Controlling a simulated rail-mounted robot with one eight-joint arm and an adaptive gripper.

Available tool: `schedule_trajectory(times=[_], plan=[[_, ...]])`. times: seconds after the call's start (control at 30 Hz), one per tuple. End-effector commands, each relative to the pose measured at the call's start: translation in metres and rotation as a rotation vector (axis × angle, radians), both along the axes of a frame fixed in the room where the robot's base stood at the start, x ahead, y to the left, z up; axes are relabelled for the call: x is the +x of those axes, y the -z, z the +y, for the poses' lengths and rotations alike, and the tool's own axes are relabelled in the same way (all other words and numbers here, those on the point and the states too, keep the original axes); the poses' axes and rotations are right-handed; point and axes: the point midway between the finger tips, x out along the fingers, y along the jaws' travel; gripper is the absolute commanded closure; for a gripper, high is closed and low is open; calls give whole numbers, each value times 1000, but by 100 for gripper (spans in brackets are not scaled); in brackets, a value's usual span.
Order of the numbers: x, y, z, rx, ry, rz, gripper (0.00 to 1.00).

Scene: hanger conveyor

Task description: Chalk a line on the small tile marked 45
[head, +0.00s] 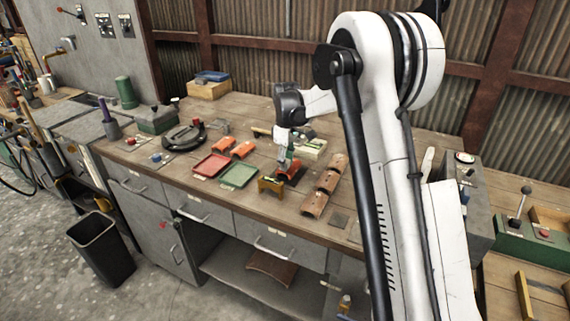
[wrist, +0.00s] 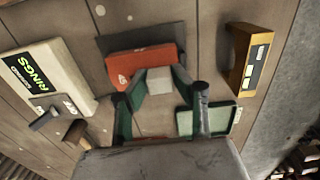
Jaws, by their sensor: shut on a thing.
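My gripper (wrist: 158,88) has its green fingers shut on a pale grey block, the chalk (wrist: 159,78). In the wrist view the chalk is right at the near edge of an orange-red tile (wrist: 140,62); I cannot tell if they touch. The tile bears a small white mark too blurred to read. It lies on a dark slab (wrist: 165,35). In the head view my gripper (head: 287,158) points down over this tile (head: 290,174), partly hiding it. Two more small orange tiles (head: 224,145) (head: 243,148) lie farther left on the bench.
A yellow-brown saddle-shaped block (head: 271,185) stands just in front. Brown curved tiles (head: 326,181) lie in a row to the right. Red (head: 211,165) and green (head: 238,175) trays lie left. A white box lettered RINGS (wrist: 47,78) is close by.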

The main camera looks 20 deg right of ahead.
Motion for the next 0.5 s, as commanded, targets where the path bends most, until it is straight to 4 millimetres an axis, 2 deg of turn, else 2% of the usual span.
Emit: schedule_trajectory(times=[0.5], plan=[[-2, 2, 1, -1, 1, -1, 96]])
